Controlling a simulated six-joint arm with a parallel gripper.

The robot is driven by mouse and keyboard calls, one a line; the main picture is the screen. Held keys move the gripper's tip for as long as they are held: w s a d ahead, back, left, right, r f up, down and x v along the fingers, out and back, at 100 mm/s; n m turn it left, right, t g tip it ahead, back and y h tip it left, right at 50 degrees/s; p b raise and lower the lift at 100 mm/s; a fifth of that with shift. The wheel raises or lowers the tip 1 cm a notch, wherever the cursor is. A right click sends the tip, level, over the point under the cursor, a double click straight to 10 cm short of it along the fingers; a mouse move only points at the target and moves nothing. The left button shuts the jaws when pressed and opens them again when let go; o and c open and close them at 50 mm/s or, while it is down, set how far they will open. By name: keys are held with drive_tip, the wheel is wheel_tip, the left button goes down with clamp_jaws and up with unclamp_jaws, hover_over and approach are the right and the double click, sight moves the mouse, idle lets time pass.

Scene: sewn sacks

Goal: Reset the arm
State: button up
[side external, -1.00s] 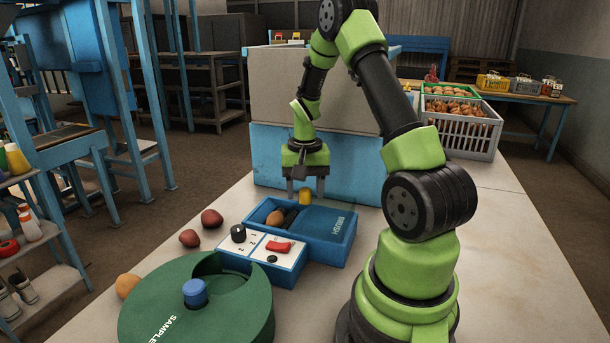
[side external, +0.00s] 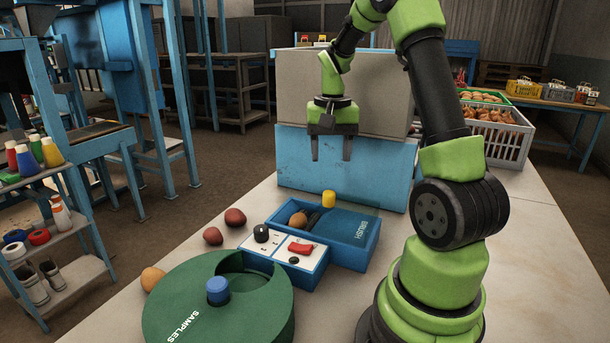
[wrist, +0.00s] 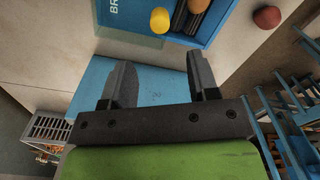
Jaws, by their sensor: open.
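My gripper (side external: 331,148) is open and empty. It hangs in the air in front of the grey and blue box, above and behind the blue brush tray (side external: 345,233). In the wrist view both fingers (wrist: 160,85) stand wide apart with nothing between them. A yellow knob (side external: 328,198) stands at the back rim of the brush tray, and it also shows in the wrist view (wrist: 160,20). A brown potato (side external: 298,219) and a dark brush lie in the tray's open left part.
A white panel (side external: 268,247) with a black knob and a red switch adjoins the tray. A green round "SAMPLES" container (side external: 250,310) with a blue knob is in front. Loose potatoes (side external: 235,217) lie left of the tray. A tall grey and blue box (side external: 345,165) stands behind; a crate (side external: 505,140) is at right.

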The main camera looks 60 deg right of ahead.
drive_tip(key=a+r+n+t, duration=0.4)
drive_tip(key=a+r, duration=0.5)
drive_tip(key=a, duration=0.5)
drive_tip(key=s+a+r+n+t+y, duration=0.1)
drive_tip(key=s+a+n+t+y, duration=0.1)
drive_tip(key=s+a, duration=0.6)
drive_tip(key=a+n+t, duration=0.1)
drive_tip(key=a+n, duration=0.1)
drive_tip(key=shift+a+r+n, duration=0.15)
drive_tip(key=shift+r+n, duration=0.15)
drive_tip(key=shift+n, duration=0.1)
idle(0.5)
